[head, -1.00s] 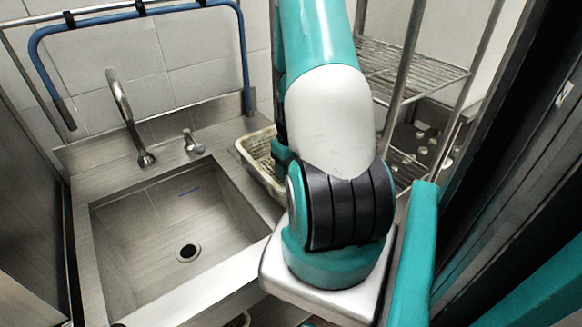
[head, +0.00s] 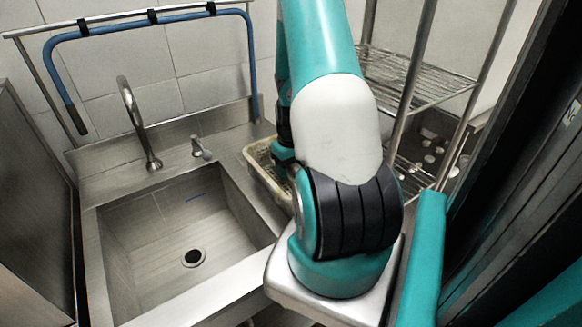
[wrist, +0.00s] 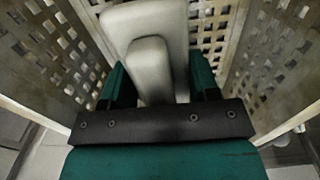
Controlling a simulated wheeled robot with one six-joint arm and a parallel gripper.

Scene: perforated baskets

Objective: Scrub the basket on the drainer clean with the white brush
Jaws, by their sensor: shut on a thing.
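The basket (head: 258,172) is pale, dirty-looking and perforated. It sits on the drainer (head: 238,150) to the right of the sink bowl, and my arm covers much of it in the head view. In the wrist view its perforated walls (wrist: 55,55) rise on both sides of my gripper (wrist: 162,84). My gripper is shut on the white brush (wrist: 150,62), a pale block with a narrower raised handle between the teal fingers. The brush is inside the basket. Its underside and any contact with the basket are hidden.
The steel sink bowl (head: 150,245) is empty, with a faucet (head: 135,120) and a small tap (head: 200,150) behind it. A wire rack (head: 420,85) stands close on the right.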

